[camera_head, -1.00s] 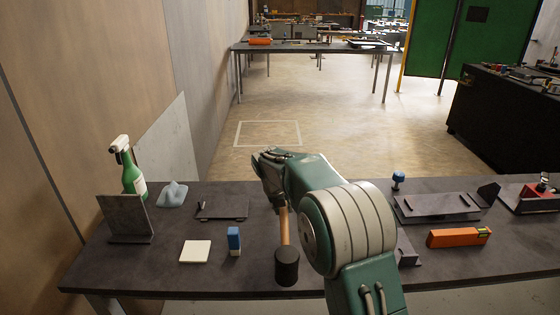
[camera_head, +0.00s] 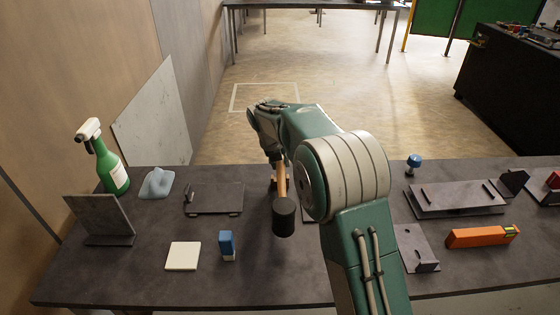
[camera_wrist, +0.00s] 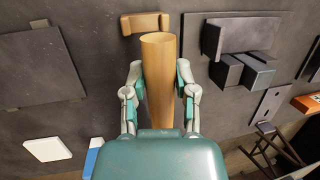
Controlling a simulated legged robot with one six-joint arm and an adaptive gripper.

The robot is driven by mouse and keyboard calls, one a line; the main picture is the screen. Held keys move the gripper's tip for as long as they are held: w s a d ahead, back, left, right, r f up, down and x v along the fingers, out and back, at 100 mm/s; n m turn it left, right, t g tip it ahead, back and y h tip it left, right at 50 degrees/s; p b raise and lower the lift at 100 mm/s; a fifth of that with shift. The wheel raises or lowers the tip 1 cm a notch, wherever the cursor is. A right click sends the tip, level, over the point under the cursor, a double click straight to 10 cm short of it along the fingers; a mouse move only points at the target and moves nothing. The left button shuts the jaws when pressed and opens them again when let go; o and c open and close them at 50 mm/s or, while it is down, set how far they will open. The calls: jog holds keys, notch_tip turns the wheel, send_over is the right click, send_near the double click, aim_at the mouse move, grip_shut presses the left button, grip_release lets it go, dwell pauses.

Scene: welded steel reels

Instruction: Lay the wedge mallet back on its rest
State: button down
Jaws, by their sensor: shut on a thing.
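The wedge mallet has a dark round head (camera_head: 284,217) and a wooden handle (camera_head: 281,181). My gripper (camera_head: 274,158) is shut on the handle, with the head hanging toward the bench's near side. In the wrist view, the handle (camera_wrist: 159,60) stands between both fingers of my gripper (camera_wrist: 159,85), and the mallet's head is hidden. A tan notched block (camera_wrist: 147,21), possibly part of the rest, lies on the bench just beyond the handle's end. In the head view, a brown piece (camera_head: 273,184) shows beside the handle, partly covered.
On the dark bench (camera_head: 150,275) stand a green spray bottle (camera_head: 110,168), an upright plate (camera_head: 101,217), a white tile (camera_head: 182,256) and a blue block (camera_head: 227,245). A flat tray (camera_head: 214,199) lies left of the mallet. An orange bar (camera_head: 481,236) lies at right.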

jog(key=shift+w+a, duration=0.1)
jog(key=shift+f, duration=3.85)
jog(key=shift+c, duration=1.6)
grip_release()
jog(key=v, duration=0.8)
